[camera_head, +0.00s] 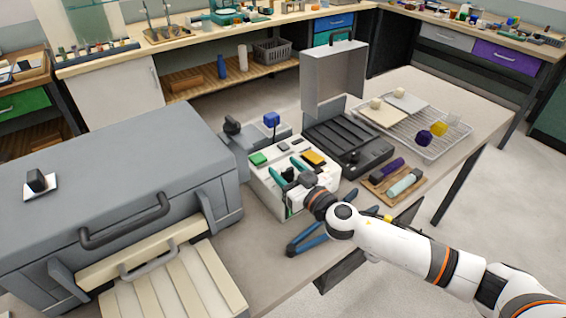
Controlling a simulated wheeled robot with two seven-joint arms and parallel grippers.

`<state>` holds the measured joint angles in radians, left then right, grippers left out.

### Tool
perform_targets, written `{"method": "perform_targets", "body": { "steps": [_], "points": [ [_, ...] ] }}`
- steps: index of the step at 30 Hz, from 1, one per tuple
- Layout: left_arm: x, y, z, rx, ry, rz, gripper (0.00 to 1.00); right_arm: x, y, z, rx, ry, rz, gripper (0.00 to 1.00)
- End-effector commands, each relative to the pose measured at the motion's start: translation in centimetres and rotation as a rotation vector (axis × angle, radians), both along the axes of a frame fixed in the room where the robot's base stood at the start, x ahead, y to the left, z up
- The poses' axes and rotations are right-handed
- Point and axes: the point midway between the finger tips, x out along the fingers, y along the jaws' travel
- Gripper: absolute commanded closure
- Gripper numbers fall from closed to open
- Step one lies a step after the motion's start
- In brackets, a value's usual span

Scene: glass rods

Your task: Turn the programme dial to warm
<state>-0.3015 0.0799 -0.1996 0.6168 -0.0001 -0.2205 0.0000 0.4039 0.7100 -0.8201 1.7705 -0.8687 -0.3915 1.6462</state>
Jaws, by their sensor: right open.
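My right gripper (290,167) is open over the top of a white box (265,185), with its fingers pointing left and away. A small dark part (288,174) shows close to the fingers; I cannot tell if it is a knob or part of the gripper. No dial can be read as the programme dial with certainty. A black knob on a white plate (38,181) sits on the large grey kiln-like box (100,185) at the left. Another small black knob (353,157) is at the near edge of a black ribbed unit (350,138). No markings are legible. My left gripper is not in view.
Green (259,159) and yellow (313,158) blocks sit on the white box. Blue-handled pliers (308,240) lie in front of it. A wooden tray (378,192) holds purple and pale teal rods. A wire rack (440,147) stands behind right. Bare tabletop shows at right (470,105).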

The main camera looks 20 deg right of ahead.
Motion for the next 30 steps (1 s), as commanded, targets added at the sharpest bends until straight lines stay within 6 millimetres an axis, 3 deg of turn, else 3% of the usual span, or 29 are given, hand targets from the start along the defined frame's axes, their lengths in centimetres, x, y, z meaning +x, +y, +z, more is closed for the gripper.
{"method": "perform_targets", "body": {
  "steps": [5, 14, 22, 30],
  "points": [
    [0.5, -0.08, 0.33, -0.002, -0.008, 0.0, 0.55, 1.28, 0.49, 0.07, -0.002, -0.002, 0.0, 0.47],
    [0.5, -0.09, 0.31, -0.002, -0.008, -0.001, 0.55, 1.43, 0.55, -0.01, -0.001, 0.0, 0.001, 0.47],
    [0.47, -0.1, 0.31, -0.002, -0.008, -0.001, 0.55, 1.41, 0.53, 0.0, -0.001, 0.0, 0.0, 0.9],
    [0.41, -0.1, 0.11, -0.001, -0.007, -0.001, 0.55, 1.38, 0.53, -0.12, 0.002, 0.001, -0.032, 0.9]
  ]
}}
